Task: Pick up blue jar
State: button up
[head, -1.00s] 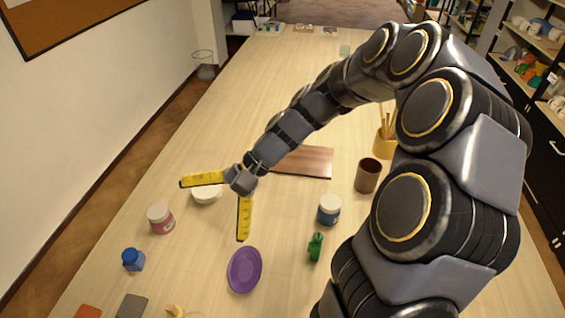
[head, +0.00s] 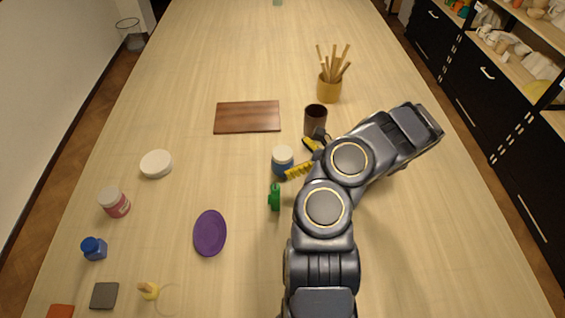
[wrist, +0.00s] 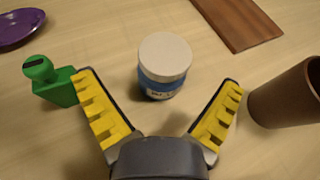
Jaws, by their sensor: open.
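The blue jar (head: 283,168) has a white lid and a blue body. It stands upright on the table, and it also shows in the wrist view (wrist: 160,88) with a label on its front. My gripper (head: 296,157) is open and empty, just to the right of the jar in the head view. In the wrist view its yellow ridged fingers (wrist: 157,80) are spread wide, with the jar centred between and just ahead of them. I see no contact with the jar.
A brown board (head: 247,117), purple plate (head: 210,233), pink jar (head: 114,203) and blue bottle (head: 94,248) are farther off.

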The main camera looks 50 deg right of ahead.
aim_at(278, 155)
jog(key=x, duration=0.5)
jog(key=shift+w+d+f, duration=0.15)
jog(key=shift+w+f, duration=0.1)
jog(key=shift+w, duration=0.1)
jog(key=c, duration=1.3)
